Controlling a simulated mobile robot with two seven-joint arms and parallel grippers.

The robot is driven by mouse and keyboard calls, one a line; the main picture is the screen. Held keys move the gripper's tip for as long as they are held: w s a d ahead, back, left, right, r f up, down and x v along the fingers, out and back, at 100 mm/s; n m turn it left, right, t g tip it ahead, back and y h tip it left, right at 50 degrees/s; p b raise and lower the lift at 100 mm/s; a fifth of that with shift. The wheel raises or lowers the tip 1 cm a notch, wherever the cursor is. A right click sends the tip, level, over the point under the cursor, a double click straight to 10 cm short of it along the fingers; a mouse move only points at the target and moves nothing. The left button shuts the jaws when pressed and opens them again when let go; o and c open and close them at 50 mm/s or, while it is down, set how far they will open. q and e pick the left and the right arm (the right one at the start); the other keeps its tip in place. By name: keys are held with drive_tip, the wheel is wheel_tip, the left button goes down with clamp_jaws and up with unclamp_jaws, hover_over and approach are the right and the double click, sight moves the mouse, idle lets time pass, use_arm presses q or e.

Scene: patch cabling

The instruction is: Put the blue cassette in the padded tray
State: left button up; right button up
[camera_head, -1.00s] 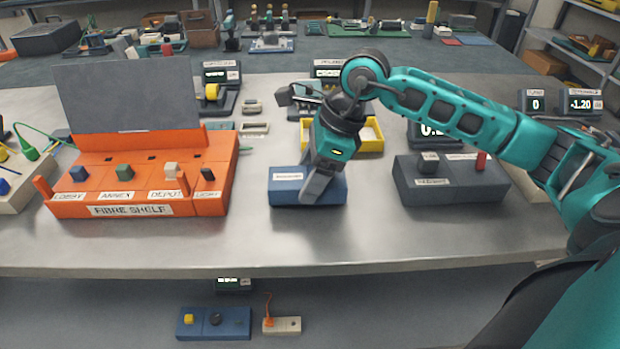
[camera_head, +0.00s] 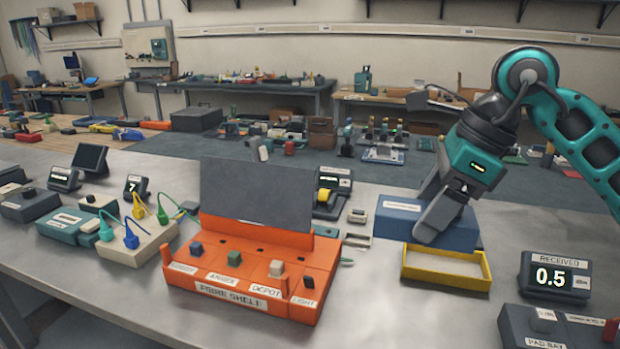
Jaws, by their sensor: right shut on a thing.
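The blue cassette (camera_head: 396,226) is a long blue block with a pale label. My right gripper (camera_head: 437,220) is shut on it from above, its finger across the near face. The yellow-rimmed tray (camera_head: 445,281) with a pale lining, which looks like the padded tray, shows just below the cassette in the picture. The cassette covers the tray's far edge and seems held up above the bench; the gap to the tray cannot be judged. The tray's visible inside is empty. My left gripper is not in view.
The orange fibre shelf (camera_head: 258,305) with coloured plugs and a grey back panel stands to the left. A "RECEIVED" display (camera_head: 555,278) reading 0.5 and a dark grey block labelled "PAD BAY" (camera_head: 525,330) stand to the right. Bare bench lies in front of the tray.

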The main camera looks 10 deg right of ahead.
drive_tip(key=a+f+n+g+h, duration=0.1)
drive_tip(key=a+f+n+g, duration=0.1)
drive_tip(key=f+n, duration=0.3)
drive_tip(key=a+f+n+g+h, duration=0.1)
drive_tip(key=a+f+n+g, duration=0.1)
drive_tip(key=f+n, duration=0.3)
drive_tip(key=a+f+n+g+h, duration=0.1)
drive_tip(key=f+n, duration=0.4)
drive_tip(key=n, duration=0.6)
drive_tip(key=shift+s+a+n+g, duration=0.1)
drive_tip(key=shift+a+n+g, duration=0.3)
drive_tip(key=shift+a+g, duration=0.5)
drive_tip(key=shift+s+a+f+n+h, duration=0.15)
drive_tip(key=shift+f+n+h, duration=0.4)
drive_tip(key=shift+n, duration=0.65)
drive_tip(key=shift+f, duration=0.15)
